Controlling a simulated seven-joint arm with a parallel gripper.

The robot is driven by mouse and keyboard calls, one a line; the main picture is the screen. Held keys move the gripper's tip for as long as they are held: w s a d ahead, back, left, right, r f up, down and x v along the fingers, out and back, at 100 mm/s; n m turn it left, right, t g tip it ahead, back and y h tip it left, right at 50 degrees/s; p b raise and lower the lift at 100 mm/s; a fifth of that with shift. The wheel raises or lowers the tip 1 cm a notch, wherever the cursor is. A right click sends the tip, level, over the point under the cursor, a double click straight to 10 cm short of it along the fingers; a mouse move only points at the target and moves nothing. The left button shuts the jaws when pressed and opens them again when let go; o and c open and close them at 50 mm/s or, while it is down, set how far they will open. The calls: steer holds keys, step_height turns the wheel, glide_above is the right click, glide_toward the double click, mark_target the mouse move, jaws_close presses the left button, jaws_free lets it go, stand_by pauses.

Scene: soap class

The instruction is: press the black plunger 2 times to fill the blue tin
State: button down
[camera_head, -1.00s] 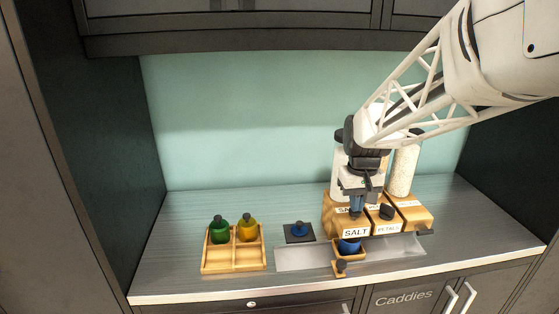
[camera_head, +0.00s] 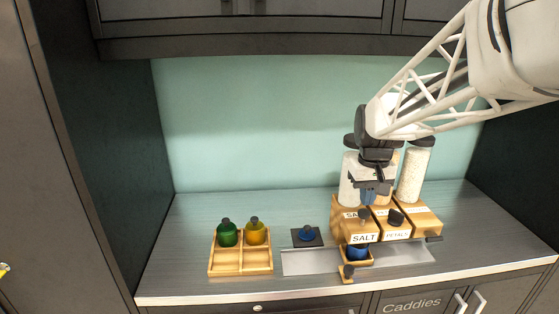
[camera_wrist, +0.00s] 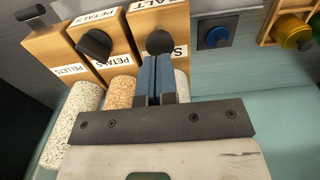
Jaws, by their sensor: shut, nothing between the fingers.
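The salt dispenser (camera_head: 365,238) is a wooden box labelled SALT, with a round black plunger (camera_head: 364,216) on its upper face. The plunger also shows in the wrist view (camera_wrist: 160,42), just beyond the blue fingertips. My gripper (camera_head: 369,200) is shut and empty, above the plunger and apparently apart from it. Its blue fingers (camera_wrist: 157,62) are together in the wrist view. The blue tin (camera_head: 358,253) sits in a small wooden holder (camera_head: 347,270) under the salt dispenser's front. Its contents cannot be made out.
Clear jars rise behind. A blue-topped item on a dark pad (camera_head: 307,244) and a wooden tray (camera_head: 240,268) with green and yellow tins are left.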

mark_target(365, 211)
steer(key=shift+f, duration=1.85)
stand_by(0.3)
steer(key=shift+r, duration=0.15)
stand_by(0.6)
steer(key=shift+r, duration=1.65)
steer(key=shift+r, duration=0.1)
steer(key=shift+r, duration=2.45)
steer(key=shift+s, duration=0.1)
